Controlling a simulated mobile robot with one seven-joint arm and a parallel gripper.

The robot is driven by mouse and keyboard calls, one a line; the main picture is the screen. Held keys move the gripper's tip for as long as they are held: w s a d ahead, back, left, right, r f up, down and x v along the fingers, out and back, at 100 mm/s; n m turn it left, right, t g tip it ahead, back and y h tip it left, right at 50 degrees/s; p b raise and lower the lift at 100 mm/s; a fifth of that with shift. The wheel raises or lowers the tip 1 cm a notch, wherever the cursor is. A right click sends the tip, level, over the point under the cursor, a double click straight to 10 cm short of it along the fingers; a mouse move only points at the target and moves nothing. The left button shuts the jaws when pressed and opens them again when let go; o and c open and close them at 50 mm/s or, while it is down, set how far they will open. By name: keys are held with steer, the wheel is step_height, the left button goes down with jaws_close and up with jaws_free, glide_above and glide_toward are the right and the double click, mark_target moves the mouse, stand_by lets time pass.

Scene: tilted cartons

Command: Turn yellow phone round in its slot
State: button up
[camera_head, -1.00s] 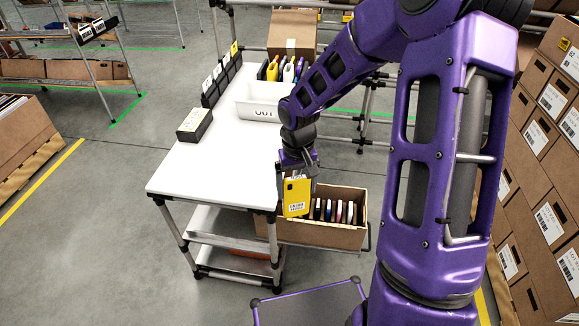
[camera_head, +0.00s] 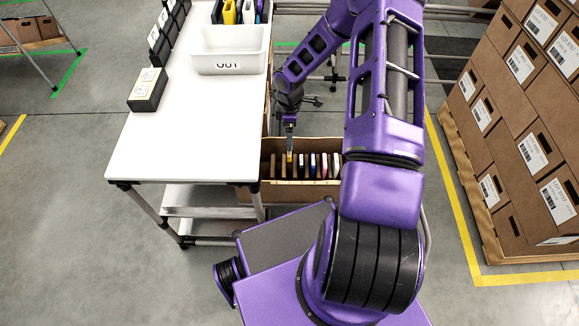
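The yellow phone (camera_head: 289,157) shows edge-on as a thin upright strip at the far side of the open brown carton (camera_head: 300,194). My gripper (camera_head: 290,146) points down above it and is shut on its upper end. The phone's lower end meets the row of slots in the picture; how deep it sits in a slot is too small to tell. Several other phones (camera_head: 312,164) stand upright in the carton's slots, mostly to the right of the yellow one.
A white table (camera_head: 170,150) stands left of the carton, with a white bin (camera_head: 230,62) and a black-sided box (camera_head: 147,90) on it. Stacked brown cartons (camera_head: 530,150) stand at the right. Part of my own arm hides the carton's right end.

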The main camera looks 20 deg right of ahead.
mark_target(289, 160)
steer(key=shift+s+f, duration=0.1)
step_height(289, 160, down, 17)
steer(key=b, duration=0.3)
steer(key=shift+f, duration=0.15)
stand_by(0.3)
steer(key=shift+f+b, duration=0.3)
steer(key=o, duration=0.9)
steer(key=shift+o, duration=0.2)
steer(key=shift+r+p, duration=0.25)
steer(key=shift+p, duration=0.55)
step_height(289, 160, up, 17)
steer(key=p, duration=0.1)
steer(key=shift+p, duration=0.4)
